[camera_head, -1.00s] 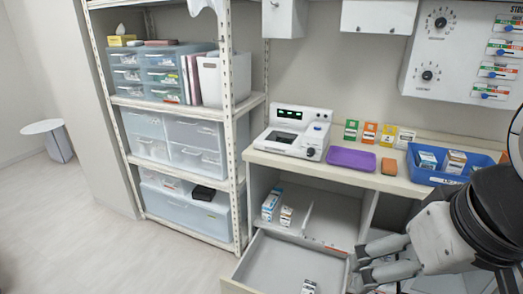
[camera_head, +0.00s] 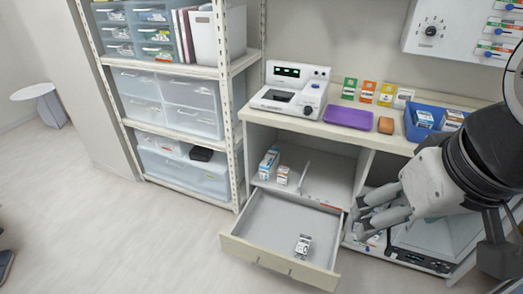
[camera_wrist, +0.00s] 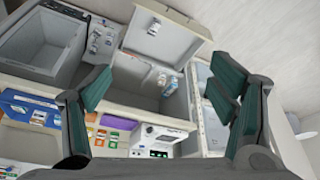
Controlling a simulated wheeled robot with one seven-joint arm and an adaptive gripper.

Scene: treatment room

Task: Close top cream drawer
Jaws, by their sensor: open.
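The cream drawer (camera_head: 282,270) is pulled out from the lower part of the cabinet under the counter, and its tray is open to view. A small white-and-black box (camera_head: 303,245) lies inside it. The drawer also shows at the top of the wrist view (camera_wrist: 165,35). My gripper (camera_head: 360,210) is open and empty. In the head view it is to the right of the drawer, near its right side and apart from the front panel. Both fingers show in the wrist view, spread wide with nothing between them.
An open shelf space above the drawer holds small boxes (camera_head: 268,163). The counter (camera_head: 345,133) carries a white device (camera_head: 292,90), a purple tray (camera_head: 348,117) and a blue bin (camera_head: 416,132). A shelf rack (camera_head: 232,150) stands left. The floor before the drawer is clear.

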